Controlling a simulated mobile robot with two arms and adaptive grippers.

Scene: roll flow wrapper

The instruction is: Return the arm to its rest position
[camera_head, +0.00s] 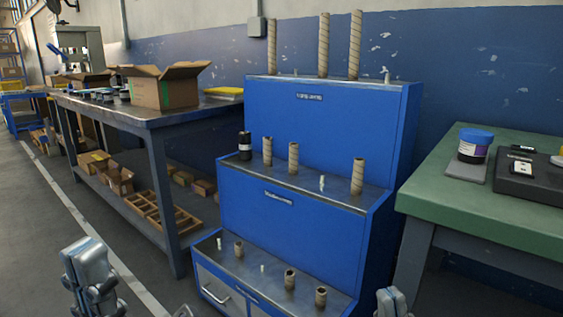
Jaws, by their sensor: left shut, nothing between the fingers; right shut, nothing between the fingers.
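My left gripper (92,278) is shut and empty at the bottom left of the head view, over the floor and apart from the furniture. My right gripper (393,303) shows only in part at the bottom edge, right of the stepped rack's lowest tier. It is shut with nothing held. The rest of both arms is mostly out of the picture.
A blue stepped rack (325,125) stands ahead with cardboard tubes on its tiers. A workbench (150,118) with an open carton (165,90) is at left. A green-topped table (480,200) at right holds a blue-lidded jar (474,146). Floor is clear at lower left.

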